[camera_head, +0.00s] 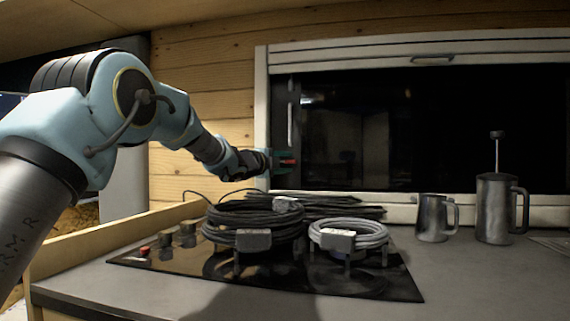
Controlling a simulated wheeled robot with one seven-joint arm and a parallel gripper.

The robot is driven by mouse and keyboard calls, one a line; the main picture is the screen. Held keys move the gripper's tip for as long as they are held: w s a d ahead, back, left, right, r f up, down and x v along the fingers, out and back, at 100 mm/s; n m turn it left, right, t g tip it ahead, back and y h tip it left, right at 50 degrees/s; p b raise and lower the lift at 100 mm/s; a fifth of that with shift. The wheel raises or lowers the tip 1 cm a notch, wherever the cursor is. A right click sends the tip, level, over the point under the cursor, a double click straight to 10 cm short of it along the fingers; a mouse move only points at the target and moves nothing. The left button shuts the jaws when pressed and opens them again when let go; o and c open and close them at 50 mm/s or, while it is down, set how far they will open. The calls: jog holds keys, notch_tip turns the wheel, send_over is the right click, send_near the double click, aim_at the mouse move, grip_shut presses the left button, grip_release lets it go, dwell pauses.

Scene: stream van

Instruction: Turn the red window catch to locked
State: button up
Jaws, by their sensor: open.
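My gripper (279,162) is at the catch, at the end of my arm reaching in from the left.
Below my gripper, coiled dark cables (255,222) and a lighter grey coil (348,236) sit on a black hob (385,285). A metal jug (433,220) and a taller metal pot with a plunger (494,210) stand at the right. The counter's front right is clear.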

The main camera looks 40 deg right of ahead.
jog(key=s+a+b, duration=0.2)
jog(key=a, duration=0.8)
jog(key=shift+a, duration=0.35)
